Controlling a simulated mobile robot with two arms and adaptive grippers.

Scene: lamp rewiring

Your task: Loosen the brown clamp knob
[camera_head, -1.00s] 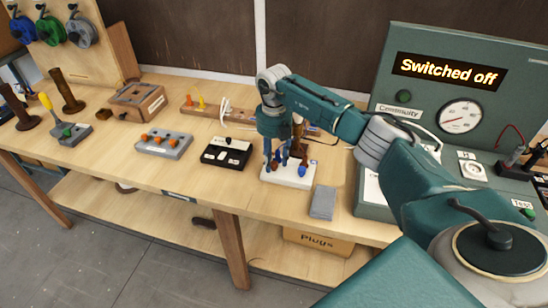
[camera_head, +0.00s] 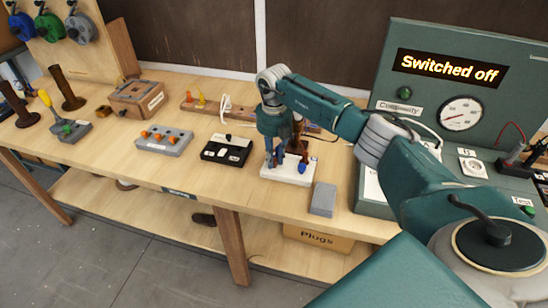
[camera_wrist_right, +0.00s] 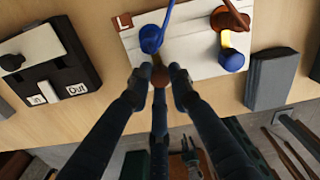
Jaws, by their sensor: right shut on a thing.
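A white block (camera_head: 274,171) with blue terminals stands on the workbench under my right gripper (camera_head: 285,160). In the right wrist view, the brown clamp knob (camera_wrist_right: 160,77) sits at the near edge of the white block (camera_wrist_right: 205,62), below a blue terminal (camera_wrist_right: 151,39). My right gripper (camera_wrist_right: 160,78) is shut on the knob, with a dark fingertip on each side of it. In the head view the fingers hide the knob.
A grey block (camera_head: 323,199) lies close to the right of the white block. A black switch box (camera_head: 227,150) stands to the left. The green test panel (camera_head: 420,75) reads "Switched off" at the right. Bare bench lies in front of the switch box.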

